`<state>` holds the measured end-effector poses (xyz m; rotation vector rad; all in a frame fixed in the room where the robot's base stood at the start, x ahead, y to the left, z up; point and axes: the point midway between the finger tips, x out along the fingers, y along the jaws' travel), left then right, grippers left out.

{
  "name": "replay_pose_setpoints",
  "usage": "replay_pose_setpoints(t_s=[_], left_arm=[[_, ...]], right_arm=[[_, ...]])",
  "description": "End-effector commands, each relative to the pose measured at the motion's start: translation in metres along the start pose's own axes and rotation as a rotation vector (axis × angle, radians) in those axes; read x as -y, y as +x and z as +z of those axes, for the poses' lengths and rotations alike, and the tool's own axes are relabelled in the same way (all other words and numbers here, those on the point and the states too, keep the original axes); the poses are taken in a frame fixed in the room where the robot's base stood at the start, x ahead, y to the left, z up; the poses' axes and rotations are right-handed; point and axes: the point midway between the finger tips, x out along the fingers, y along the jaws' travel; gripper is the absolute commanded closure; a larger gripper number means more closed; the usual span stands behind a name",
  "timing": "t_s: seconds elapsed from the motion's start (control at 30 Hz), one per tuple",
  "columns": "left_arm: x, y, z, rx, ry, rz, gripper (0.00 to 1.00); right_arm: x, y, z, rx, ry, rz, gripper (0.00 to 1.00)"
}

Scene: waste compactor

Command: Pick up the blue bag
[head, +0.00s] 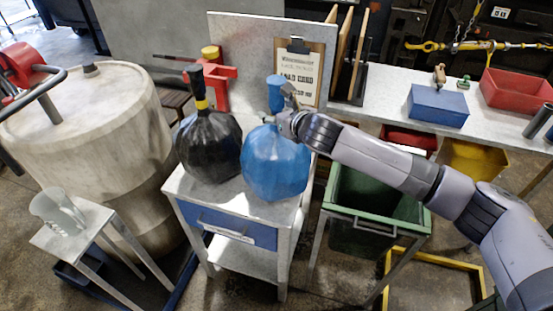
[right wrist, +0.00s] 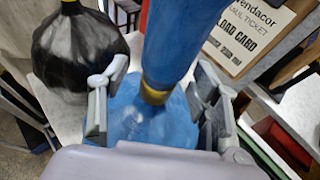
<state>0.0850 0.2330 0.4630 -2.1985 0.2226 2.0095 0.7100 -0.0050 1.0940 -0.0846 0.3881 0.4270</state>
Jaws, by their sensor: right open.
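The blue bag (head: 275,168) stands upright on a small grey table (head: 235,205) with a blue drawer. Its neck rises as a blue top with a yellow-brown band, clear in the right wrist view (right wrist: 185,40). My right gripper (head: 282,112) reaches in from the right at the bag's neck. In the right wrist view its open fingers (right wrist: 155,92) stand on either side of the neck, just below or around the band, with gaps visible. Whether a finger touches the bag I cannot tell. My left gripper is not in view.
A black bag (head: 208,148) stands close left of the blue bag. A clipboard (head: 298,72) hangs on the panel behind. A green bin (head: 375,195) stands right of the table, below my right arm. A large pale drum (head: 90,130) is at left.

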Motion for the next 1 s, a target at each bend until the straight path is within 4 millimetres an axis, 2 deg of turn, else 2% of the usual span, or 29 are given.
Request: replay_pose_setpoints(t_s=[0.13,0.4,1.0], left_arm=[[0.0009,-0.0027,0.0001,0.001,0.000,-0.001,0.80],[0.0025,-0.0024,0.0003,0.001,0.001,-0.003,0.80],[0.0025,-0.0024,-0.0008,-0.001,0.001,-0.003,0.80]], right_arm=[[-0.0004,0.0111,0.0006,0.001,0.000,0.000,0.43],[0.0000,0.0126,0.0001,0.001,-0.001,0.000,0.44],[-0.0003,0.0123,0.0002,0.001,0.000,0.001,0.84]])
